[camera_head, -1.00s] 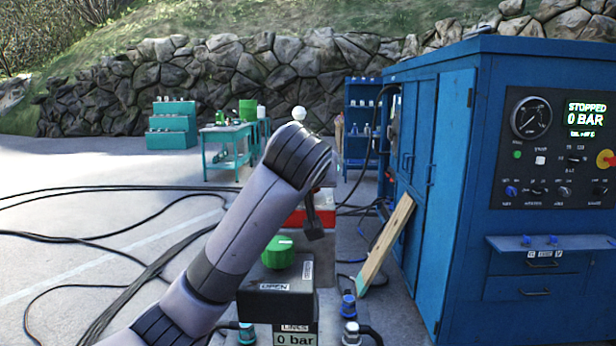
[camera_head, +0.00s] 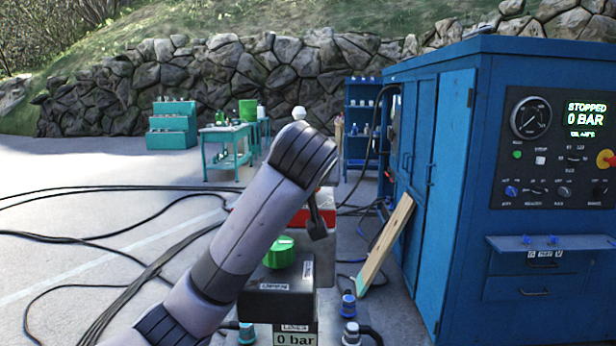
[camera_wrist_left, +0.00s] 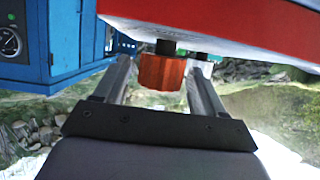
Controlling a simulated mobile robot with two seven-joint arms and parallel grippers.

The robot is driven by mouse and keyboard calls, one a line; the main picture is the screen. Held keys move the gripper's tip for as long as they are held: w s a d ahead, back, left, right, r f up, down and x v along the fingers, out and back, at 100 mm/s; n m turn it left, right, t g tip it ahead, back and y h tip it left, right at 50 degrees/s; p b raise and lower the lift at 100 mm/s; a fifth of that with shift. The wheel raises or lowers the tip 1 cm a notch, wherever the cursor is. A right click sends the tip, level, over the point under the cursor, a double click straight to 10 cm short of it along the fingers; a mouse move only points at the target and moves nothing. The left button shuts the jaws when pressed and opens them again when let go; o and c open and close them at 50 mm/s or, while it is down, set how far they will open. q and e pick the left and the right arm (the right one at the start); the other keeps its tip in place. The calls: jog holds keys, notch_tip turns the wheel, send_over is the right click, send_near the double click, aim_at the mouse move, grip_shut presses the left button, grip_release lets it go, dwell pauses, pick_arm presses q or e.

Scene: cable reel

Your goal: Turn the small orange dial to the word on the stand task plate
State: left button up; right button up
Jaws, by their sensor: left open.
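In the left wrist view, the small orange dial (camera_wrist_left: 162,72) sits on a short dark shaft at the edge of a red and white body (camera_wrist_left: 225,28). My left gripper (camera_wrist_left: 160,66) is open, with one finger on each side of the dial. I cannot tell whether either finger touches it. In the head view the left gripper (camera_head: 317,228) is a dark shape by a red box (camera_head: 328,197), mostly hidden by my arm. The dial and any word on the task plate are not readable there. My right gripper is in no view.
A black box with a green knob (camera_head: 279,252) and a "0 bar" display (camera_head: 296,339) stands close below my arm. A blue cabinet (camera_head: 455,190) with a gauge panel is on the right. A wooden plank (camera_head: 385,245) leans on it. Black cables (camera_head: 110,240) lie on the ground left.

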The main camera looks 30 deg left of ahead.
pick_arm(q)
jog(key=v, duration=0.7)
dwell(0.6)
